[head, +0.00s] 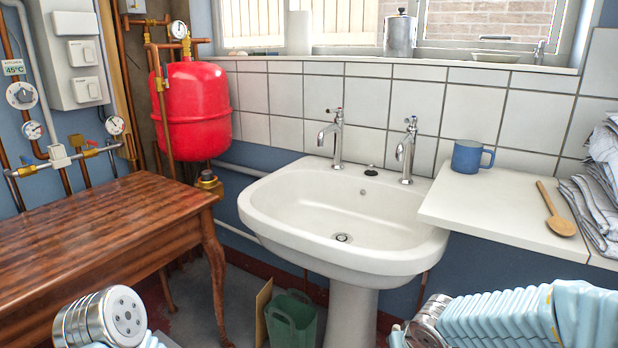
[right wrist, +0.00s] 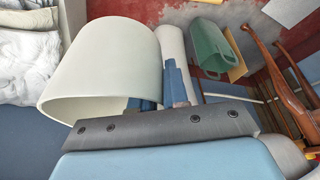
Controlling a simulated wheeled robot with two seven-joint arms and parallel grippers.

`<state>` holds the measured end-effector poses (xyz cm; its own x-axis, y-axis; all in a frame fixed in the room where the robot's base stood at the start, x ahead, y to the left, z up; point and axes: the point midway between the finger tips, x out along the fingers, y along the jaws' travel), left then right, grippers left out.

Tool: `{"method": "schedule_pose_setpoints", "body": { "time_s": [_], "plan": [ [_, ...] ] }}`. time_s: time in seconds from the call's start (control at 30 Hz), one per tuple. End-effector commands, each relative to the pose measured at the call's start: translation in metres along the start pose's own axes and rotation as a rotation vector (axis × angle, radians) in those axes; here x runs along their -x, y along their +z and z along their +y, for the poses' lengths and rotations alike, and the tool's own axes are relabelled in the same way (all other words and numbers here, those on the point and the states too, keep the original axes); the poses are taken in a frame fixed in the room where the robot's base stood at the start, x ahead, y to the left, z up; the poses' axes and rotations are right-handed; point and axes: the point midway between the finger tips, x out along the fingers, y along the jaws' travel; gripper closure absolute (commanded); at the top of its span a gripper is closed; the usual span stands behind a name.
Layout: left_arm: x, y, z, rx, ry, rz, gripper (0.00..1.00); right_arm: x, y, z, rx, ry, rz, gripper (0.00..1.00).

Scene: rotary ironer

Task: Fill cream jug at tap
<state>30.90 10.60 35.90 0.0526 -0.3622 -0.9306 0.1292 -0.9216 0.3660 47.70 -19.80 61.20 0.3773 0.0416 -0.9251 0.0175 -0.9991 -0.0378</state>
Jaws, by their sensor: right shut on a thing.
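The cream jug (right wrist: 108,65) fills the left of the right wrist view, close to the camera, with its wide rim toward the lower left. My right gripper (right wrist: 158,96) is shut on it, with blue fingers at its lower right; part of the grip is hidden. Its contents cannot be seen. In the head view, the white sink (head: 350,215) has two chrome taps, a left tap (head: 336,135) and a right tap (head: 407,148). No water shows at either spout. Neither gripper shows in the head view, only parts of my arms at the bottom edge.
A blue mug (head: 467,157) and a wooden spoon (head: 556,210) lie on the white counter (head: 490,205), beside folded cloths (head: 597,185). A wooden table (head: 90,245) stands left. A green bin (head: 291,322) is under the sink. The basin is empty.

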Motion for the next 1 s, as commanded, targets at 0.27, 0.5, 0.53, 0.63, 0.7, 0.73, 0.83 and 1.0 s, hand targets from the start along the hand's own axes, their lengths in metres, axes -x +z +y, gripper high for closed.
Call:
{"method": "schedule_pose_setpoints", "body": {
  "time_s": [0.27, 0.5, 0.53, 0.63, 0.7, 0.73, 0.83, 1.0],
  "plan": [
    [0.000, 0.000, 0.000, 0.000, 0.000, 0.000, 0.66, -0.045, 0.003, 0.004, 0.004, -0.004, -0.004, 1.00],
    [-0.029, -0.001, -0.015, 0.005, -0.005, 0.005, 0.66, -0.074, 0.013, 0.008, -0.001, 0.001, 0.004, 1.00],
    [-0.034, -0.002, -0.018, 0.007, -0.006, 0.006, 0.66, -0.079, 0.015, 0.008, -0.002, 0.001, 0.004, 1.00],
    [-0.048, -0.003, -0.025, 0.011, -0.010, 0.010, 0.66, -0.093, 0.021, 0.009, -0.002, 0.001, 0.004, 1.00],
    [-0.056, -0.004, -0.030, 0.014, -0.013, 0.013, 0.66, -0.102, 0.025, 0.009, -0.002, 0.001, 0.004, 1.00],
    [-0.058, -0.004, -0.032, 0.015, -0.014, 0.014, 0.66, -0.105, 0.026, 0.009, -0.002, 0.001, 0.004, 1.00],
    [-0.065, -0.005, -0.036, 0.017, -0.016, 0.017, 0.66, -0.112, 0.029, 0.009, -0.002, 0.000, 0.003, 1.00],
    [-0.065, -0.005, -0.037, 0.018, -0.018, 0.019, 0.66, -0.133, 0.062, 0.006, 0.005, -0.007, -0.012, 1.00]
  ]
}}
